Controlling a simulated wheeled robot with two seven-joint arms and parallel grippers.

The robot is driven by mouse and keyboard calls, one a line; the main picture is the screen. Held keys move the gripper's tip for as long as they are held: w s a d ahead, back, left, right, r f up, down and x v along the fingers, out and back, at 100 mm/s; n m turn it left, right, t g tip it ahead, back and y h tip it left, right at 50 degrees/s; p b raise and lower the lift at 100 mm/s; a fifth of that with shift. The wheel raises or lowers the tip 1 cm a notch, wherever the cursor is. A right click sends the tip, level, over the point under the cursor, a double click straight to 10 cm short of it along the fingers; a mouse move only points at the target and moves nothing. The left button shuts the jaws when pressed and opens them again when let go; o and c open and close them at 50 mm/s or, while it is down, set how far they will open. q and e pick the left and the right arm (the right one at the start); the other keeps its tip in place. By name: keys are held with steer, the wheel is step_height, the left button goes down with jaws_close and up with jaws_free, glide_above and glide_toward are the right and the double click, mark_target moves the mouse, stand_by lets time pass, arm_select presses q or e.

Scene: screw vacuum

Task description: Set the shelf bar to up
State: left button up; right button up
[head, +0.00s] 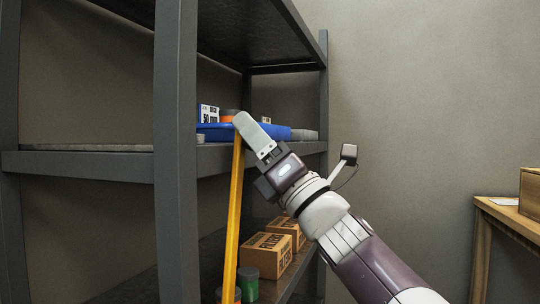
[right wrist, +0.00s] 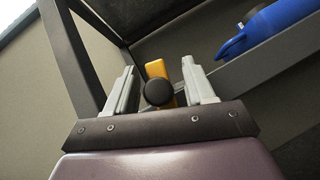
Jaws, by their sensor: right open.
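The shelf bar (head: 235,215) is a long yellow bar in the head view. It stands nearly upright in front of the shelf bay, leaning slightly, with its top behind my right gripper (head: 243,122). In the right wrist view the yellow bar (right wrist: 160,68) shows between my two fingers with a round black knob (right wrist: 157,92) in front of it. The right fingers are apart on either side of the knob and bar, with gaps visible, so they are open. The bar's lower end leaves the bottom of the head view. My left gripper is not in view.
A dark grey shelf (head: 175,150) has posts left and right of the bar. A blue item (head: 270,131) and small boxes lie on its middle level. Cardboard boxes (head: 265,255) and a green can (head: 248,286) stand below. A wooden table (head: 500,215) is at the right.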

steer(key=b+v, duration=0.1)
steer(key=v, duration=1.1)
